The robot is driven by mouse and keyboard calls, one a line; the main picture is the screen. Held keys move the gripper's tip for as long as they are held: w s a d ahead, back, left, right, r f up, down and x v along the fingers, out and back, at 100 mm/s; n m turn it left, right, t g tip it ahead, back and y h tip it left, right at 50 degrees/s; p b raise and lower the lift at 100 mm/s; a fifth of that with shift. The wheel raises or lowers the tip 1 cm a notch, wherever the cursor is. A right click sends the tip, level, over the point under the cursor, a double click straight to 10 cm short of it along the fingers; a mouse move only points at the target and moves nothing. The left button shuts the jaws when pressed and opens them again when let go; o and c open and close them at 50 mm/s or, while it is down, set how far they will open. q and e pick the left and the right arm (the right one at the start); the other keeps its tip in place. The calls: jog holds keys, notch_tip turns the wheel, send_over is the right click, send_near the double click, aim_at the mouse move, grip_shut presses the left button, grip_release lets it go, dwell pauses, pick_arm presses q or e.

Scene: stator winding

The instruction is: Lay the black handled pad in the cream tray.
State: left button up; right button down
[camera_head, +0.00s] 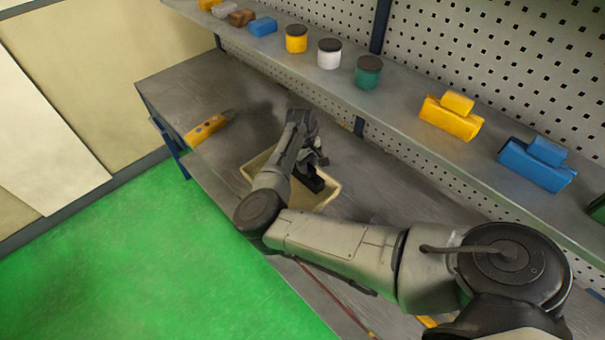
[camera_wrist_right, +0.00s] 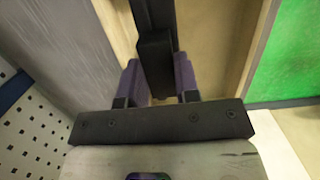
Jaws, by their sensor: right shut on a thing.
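The cream tray (camera_head: 327,197) sits on the grey workbench, partly hidden behind my right arm. The black handled pad (camera_head: 311,182) is in my right gripper (camera_head: 313,162), over or inside the tray. In the right wrist view my right gripper (camera_wrist_right: 160,88) is shut on the pad's black handle (camera_wrist_right: 156,62), with a purplish finger on each side. The cream tray (camera_wrist_right: 218,50) shows below and around it. I cannot tell whether the pad touches the tray floor. My left gripper is not in view.
A yellow-handled tool (camera_head: 207,129) lies on the bench (camera_head: 185,90) to the left. Above the bench, a shelf (camera_head: 400,105) holds yellow, white and green jars and several coloured blocks. A perforated panel (camera_head: 480,60) stands behind. The green floor (camera_head: 130,250) is clear.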

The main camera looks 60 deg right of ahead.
jog(key=shift+w+d+f, duration=0.1)
jog(key=shift+f, duration=2.2)
jog(key=c, duration=0.8)
grip_release()
jog(key=shift+f, duration=0.15)
jog(key=shift+c, duration=0.2)
